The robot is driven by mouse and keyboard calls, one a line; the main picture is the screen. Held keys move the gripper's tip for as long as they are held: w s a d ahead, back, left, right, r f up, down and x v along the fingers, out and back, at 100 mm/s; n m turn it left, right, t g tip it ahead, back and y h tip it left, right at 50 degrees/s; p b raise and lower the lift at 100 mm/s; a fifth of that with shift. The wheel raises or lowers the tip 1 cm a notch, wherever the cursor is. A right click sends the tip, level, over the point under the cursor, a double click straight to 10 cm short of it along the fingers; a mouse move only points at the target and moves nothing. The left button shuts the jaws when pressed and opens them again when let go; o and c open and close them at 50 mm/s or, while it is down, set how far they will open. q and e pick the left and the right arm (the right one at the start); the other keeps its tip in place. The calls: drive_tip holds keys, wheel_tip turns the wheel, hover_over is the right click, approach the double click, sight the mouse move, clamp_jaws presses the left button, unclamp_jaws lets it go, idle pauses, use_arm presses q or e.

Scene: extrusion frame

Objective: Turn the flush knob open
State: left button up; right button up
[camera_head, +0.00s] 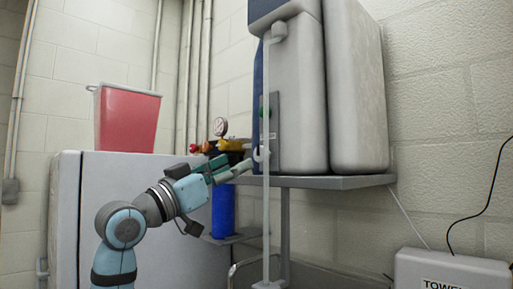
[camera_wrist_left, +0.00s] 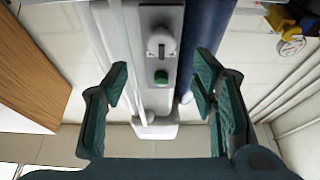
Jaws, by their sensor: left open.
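The flush knob is a small pale round knob (camera_wrist_left: 159,43) on a grey plate. In the head view the knob (camera_head: 258,154) sits low on the plate at the left side of the tall dispenser. A green button (camera_wrist_left: 161,77) is on the same plate and shows above the knob in the head view (camera_head: 262,113). My left gripper (camera_head: 241,168) is open just left of the knob, pointing toward it. In the wrist view its two dark green fingers (camera_wrist_left: 162,75) stand apart on either side of the plate. My right gripper is not in view.
The dispenser (camera_head: 355,90) stands on a grey wall shelf (camera_head: 330,183). A thin vertical pipe (camera_head: 267,215) runs close in front of the plate. A gauge (camera_head: 220,126) and blue cylinder (camera_head: 222,210) are behind my left gripper. A red bin (camera_head: 127,120) sits on a white cabinet (camera_head: 150,172).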

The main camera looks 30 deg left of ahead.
sight(259, 155)
use_arm(q)
drive_tip(key=x, duration=0.2)
drive_tip(key=p+x, duration=0.1)
drive_tip(key=x, duration=0.2)
drive_tip(key=p+x, duration=0.1)
drive_tip(key=x, duration=0.2)
drive_tip(key=shift+w+f, duration=0.35)
drive_tip(key=shift+w, duration=0.05)
drive_tip(key=shift+s+r, duration=0.1)
drive_tip(key=shift+s, duration=0.15)
drive_tip(key=c, duration=1.1)
drive_tip(key=shift+c, duration=0.2)
